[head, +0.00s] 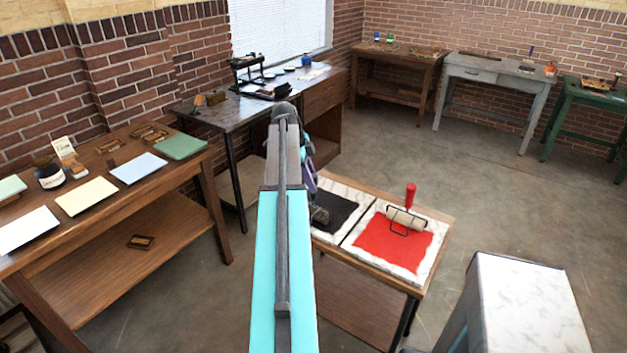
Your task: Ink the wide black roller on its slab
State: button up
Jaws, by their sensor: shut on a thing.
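The slab with black ink (340,208) lies on the small wooden table, left of the red one, its left part hidden by my arm. The wide black roller (320,215) is at the left of the black ink patch, partly hidden behind my arm. I cannot tell whether it touches the ink. My gripper (311,196) is mostly hidden behind my arm just above the roller, and is shut on it.
A slab with red ink (400,243) lies to the right, with a red-handled roller (409,210) on it. A marble-topped stand (530,305) is at the front right. A bench with paper sheets (86,196) is on the left. The floor behind is clear.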

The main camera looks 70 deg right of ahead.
jog(key=shift+w+a, duration=0.2)
jog(key=shift+a, duration=0.65)
jog(key=shift+r, duration=0.15)
notch_tip(320, 180, up, 5)
jog(key=p, duration=0.2)
jog(key=shift+p, duration=0.3)
dwell(0.4)
